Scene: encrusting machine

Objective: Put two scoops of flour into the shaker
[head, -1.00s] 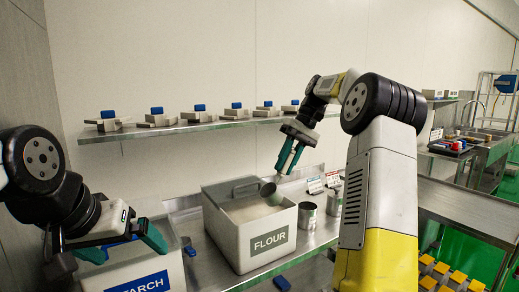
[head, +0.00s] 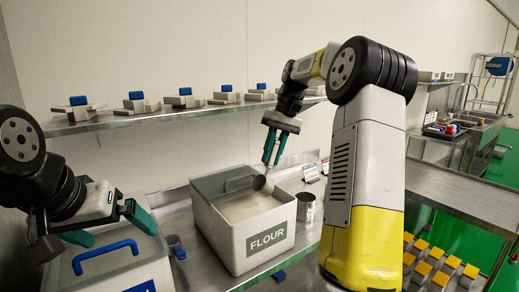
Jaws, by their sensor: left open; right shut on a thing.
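The flour bin (head: 270,242) is a white box labelled FLOUR on the steel counter, with pale flour (head: 240,207) inside. My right gripper (head: 272,163) is above the bin, shut on a metal scoop (head: 263,185). The scoop's cup is at the bin's right side, by the rim; its contents cannot be made out. A metal cup (head: 306,208), perhaps the shaker, stands on the counter right of the bin. My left gripper (head: 107,223) is open and empty above the closed bin at left.
A white bin with a blue handle (head: 105,250) stands left of the flour bin, with a small metal cup (head: 175,246) between them. A shelf (head: 180,112) with several blue-handled blocks runs behind. Small labels (head: 311,172) stand behind the cup. My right arm hides the counter's right part.

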